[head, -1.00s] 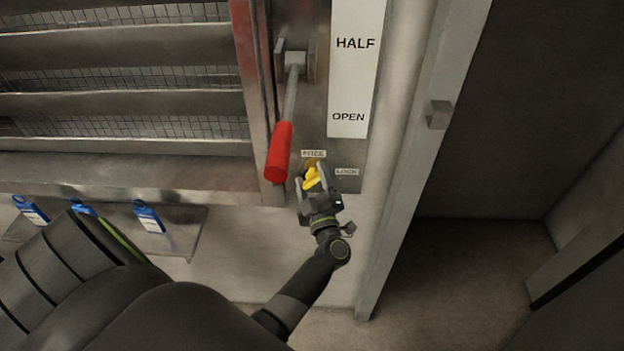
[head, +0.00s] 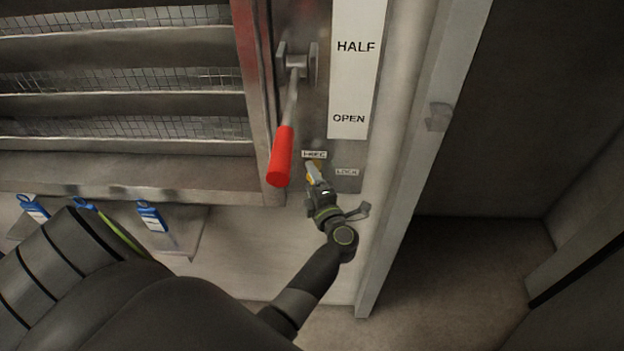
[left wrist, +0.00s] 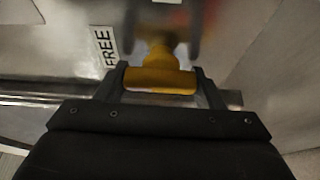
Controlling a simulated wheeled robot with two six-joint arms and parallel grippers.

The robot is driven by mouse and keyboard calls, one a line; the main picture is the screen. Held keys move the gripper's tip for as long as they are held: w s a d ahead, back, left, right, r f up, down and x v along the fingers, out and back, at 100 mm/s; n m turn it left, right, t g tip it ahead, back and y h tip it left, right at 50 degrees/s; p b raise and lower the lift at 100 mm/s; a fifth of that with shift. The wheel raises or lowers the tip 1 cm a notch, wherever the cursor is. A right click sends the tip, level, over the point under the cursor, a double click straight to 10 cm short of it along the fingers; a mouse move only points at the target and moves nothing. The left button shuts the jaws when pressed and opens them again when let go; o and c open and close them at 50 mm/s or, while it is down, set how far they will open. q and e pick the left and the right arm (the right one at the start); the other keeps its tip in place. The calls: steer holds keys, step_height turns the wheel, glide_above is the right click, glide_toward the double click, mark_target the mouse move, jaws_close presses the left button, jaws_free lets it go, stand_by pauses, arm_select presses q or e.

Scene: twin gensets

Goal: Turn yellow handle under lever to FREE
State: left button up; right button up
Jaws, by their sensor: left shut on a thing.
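The yellow handle (head: 311,183) is on the plate below the lever and is mostly hidden by my left gripper (head: 316,176) in the head view. In the left wrist view the yellow handle (left wrist: 160,80) shows between the fingers, and my left gripper (left wrist: 163,35) is shut on it. The FREE label (head: 314,154) is just above the gripper, and it also shows beside the handle in the left wrist view (left wrist: 105,47). The LOCK label (head: 347,172) is to the right. The lever (head: 281,157) hangs down with its red grip left of my gripper. My right gripper is not in view.
A white strip marked HALF and OPEN (head: 353,80) is above right. A louvred panel (head: 120,120) fills the left. Blue tags (head: 151,217) hang at lower left. A grey post (head: 405,180) stands to the right, with open floor beyond.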

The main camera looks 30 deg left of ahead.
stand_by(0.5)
arm_select(q)
steer(key=o, duration=1)
steer(key=shift+d, duration=0.1)
